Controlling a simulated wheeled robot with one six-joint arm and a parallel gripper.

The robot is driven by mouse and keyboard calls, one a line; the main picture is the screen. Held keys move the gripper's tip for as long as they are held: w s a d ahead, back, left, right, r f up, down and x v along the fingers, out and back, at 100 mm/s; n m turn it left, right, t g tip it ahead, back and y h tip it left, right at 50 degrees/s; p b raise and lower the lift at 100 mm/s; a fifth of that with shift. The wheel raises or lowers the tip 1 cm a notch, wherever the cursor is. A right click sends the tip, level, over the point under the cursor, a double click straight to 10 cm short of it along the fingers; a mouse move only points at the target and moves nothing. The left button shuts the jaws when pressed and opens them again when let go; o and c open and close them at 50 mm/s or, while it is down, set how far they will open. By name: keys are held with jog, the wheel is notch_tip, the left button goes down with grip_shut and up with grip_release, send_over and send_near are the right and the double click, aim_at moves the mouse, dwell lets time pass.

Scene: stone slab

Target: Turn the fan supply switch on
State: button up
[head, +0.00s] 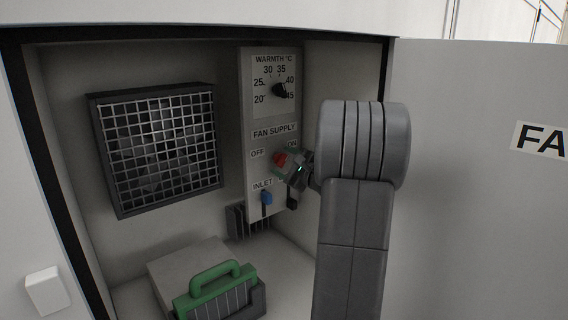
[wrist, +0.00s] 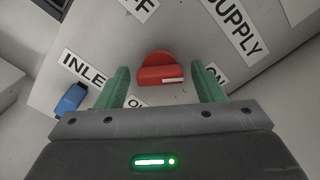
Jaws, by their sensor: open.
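The red fan supply switch (head: 279,159) sits on the upright panel below the FAN SUPPLY label (head: 274,132), between the OFF label (head: 257,153) and a partly hidden ON label (head: 292,143). My gripper (head: 285,163) is at the switch from the right and covers part of it. In the wrist view the red switch (wrist: 160,68) shows a raised bar with a white line on its right part. My gripper (wrist: 162,82) is open, with one green finger on each side of the switch and gaps between. Contact does not show.
A dial (head: 280,90) is above the switch. A blue INLET slider (head: 267,198) is below it, near my gripper. A grille (head: 158,146) is at left, and a green-handled block (head: 219,290) lies below. The open door (head: 470,190) is at right.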

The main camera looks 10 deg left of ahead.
jog(key=b+v, duration=0.2)
jog(key=v, duration=1.1)
jog(key=shift+s+d+b, duration=0.15)
jog(key=shift+b, duration=0.15)
jog(key=p+x, duration=0.2)
jog(key=x, duration=1.2)
jog(key=shift+p, duration=0.4)
jog(key=shift+s+d, duration=0.1)
jog(key=shift+d, duration=0.05)
